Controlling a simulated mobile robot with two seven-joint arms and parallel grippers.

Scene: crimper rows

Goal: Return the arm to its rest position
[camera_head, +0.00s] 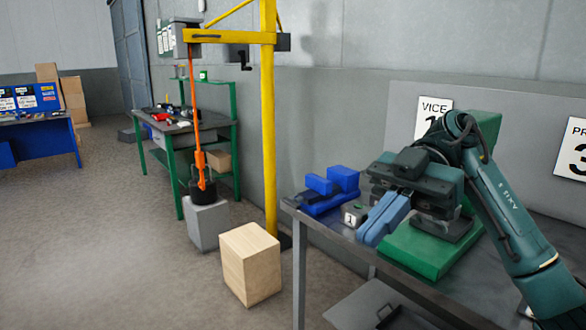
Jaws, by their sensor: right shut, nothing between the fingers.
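My right arm (507,212) comes in from the right edge over a grey bench. Its gripper (374,230) reaches left and down above the bench, with its blue fingers together and nothing seen between them. A blue vice (335,187) sits on the bench just left of the fingers. A small grey block marked 1 (353,214) stands beside the fingertips. My left gripper does not show.
A green machine base (425,255) lies under my right gripper on the grey bench (335,238). A yellow crane post (268,130) with an orange hoist stands left. A wooden box (249,264) is on the floor. Open floor lies further left.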

